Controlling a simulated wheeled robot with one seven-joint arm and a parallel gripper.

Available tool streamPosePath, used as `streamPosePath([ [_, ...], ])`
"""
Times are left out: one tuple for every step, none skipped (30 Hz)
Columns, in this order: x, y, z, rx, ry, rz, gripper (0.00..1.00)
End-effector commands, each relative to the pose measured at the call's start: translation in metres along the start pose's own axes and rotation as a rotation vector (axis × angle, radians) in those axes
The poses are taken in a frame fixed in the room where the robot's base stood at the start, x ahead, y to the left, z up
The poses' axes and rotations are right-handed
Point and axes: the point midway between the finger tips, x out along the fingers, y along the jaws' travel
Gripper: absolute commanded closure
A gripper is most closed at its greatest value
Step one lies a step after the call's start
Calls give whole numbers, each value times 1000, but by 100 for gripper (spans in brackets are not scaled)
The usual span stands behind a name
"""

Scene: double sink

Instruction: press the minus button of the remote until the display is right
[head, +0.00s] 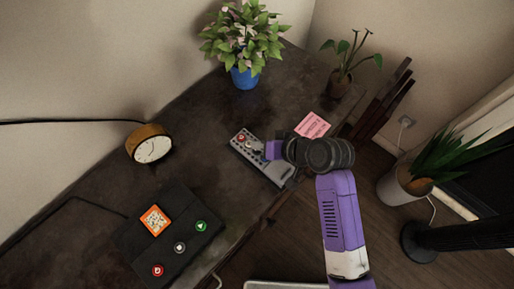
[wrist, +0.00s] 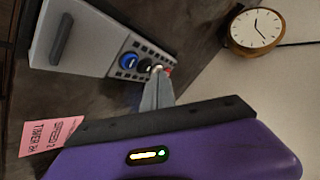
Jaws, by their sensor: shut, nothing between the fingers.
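The grey remote (head: 270,170) lies on the dark counter in the head view, with a red button at its far end. The fingers hide part of the button area. I cannot read any display.
A black box (head: 180,268) with red, white and green buttons and an orange-framed panel (head: 155,220) stands front left. A round clock (head: 150,146), a blue-potted plant (head: 245,78) and a pink note (head: 312,125) with writing are around the remote. The counter's front edge is close.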

Motion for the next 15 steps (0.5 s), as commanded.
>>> streamPosePath([
  [0, 0, 0, 0, 0, 0, 100],
  [0, 0, 0, 0, 0, 0, 100],
  [0, 0, 0, 0, 0, 0, 100],
  [0, 0, 0, 0, 0, 0, 100],
  [0, 0, 0, 0, 0, 0, 100],
  [0, 0, 0, 0, 0, 0, 100],
  [0, 0, 0, 0, 0, 0, 100],
  [0, 0, 0, 0, 0, 0, 100],
  [0, 0, 0, 0, 0, 0, 100],
  [0, 0, 0, 0, 0, 0, 100],
  [0, 0, 0, 0, 0, 0, 100],
  [1, 1, 1, 0, 0, 0, 100],
  [2, 1, 1, 0, 0, 0, 100],
  [2, 2, 2, 0, -1, 0, 100],
  [3, 2, 2, 0, -1, 0, 100],
])
